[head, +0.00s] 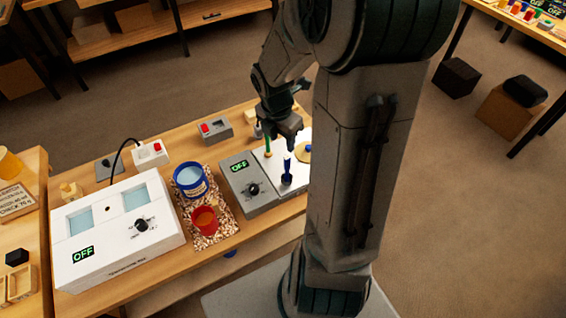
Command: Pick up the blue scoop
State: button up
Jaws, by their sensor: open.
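A small dark blue upright thing (287,174), narrow at the top and wider at its base, stands on the white top of the grey hot-plate unit (236,183). It may be the blue scoop, but it is too small to be sure of its shape. My gripper (284,142) is open, pointing down above and slightly behind the blue thing, apart from it. Nothing shows between its fingers. My own arm hides the right part of the white plate.
A blue-rimmed pot (191,181) and a red cup (205,219) stand on a speckled mat (222,231) left of the unit. A white two-window box (118,252) fills the bench's left. A green stick (267,141) and yellowish disc (304,152) are near my gripper.

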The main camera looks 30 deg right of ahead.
aim_at(287, 167)
jog(key=shift+n, duration=0.4)
jog(key=f, duration=0.3)
jog(key=f+b, duration=0.1)
jog(key=f, duration=0.1)
jog(key=d+f, duration=0.1)
jog(key=f, duration=0.2)
jog(key=shift+w+f, duration=0.3)
jog(key=f, duration=0.4)
jog(key=shift+s+d+b, duration=0.3)
jog(key=shift+d+b, duration=0.05)
jog(key=shift+w+d+f, duration=0.1)
jog(key=shift+f, duration=0.55)
jog(key=shift+c, duration=0.2)
grip_shut()
